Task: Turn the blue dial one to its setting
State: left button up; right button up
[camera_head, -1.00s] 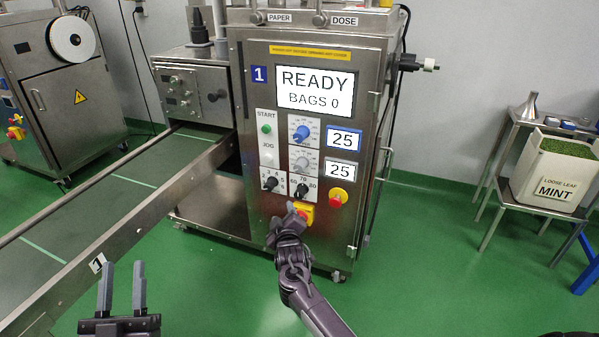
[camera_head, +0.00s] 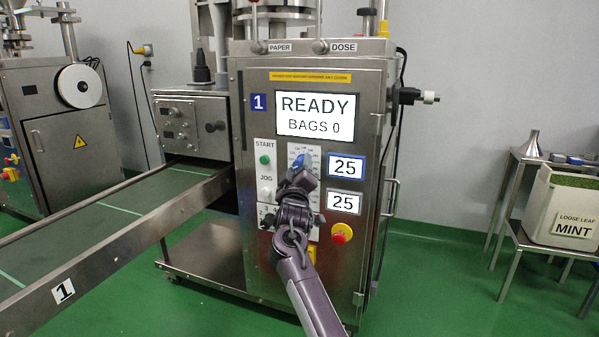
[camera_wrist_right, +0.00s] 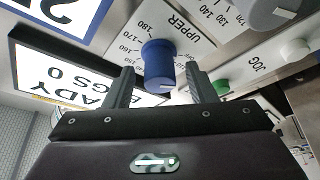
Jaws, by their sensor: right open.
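The blue dial (camera_head: 298,161) is on the front panel of machine 1, partly covered by my right gripper (camera_head: 301,177). In the right wrist view the blue dial (camera_wrist_right: 158,62) stands out from a white scale plate marked UPPER (camera_wrist_right: 175,22). My right gripper (camera_wrist_right: 160,78) is open there, with one finger on each side of the dial. Gaps seem to show between fingers and dial; contact is not clear. My left gripper is out of view.
The grey dial (camera_wrist_right: 268,10) lies close to the blue one, hidden in the head view. The green start button (camera_head: 265,160) and white jog button (camera_head: 266,195) are at the left. A red stop knob (camera_head: 341,233) is below right. The conveyor (camera_head: 110,215) runs off left.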

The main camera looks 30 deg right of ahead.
jog(key=shift+w+d+r, duration=0.2)
jog(key=shift+w+d, duration=0.15)
jog(key=shift+w, duration=0.2)
jog(key=c, duration=1)
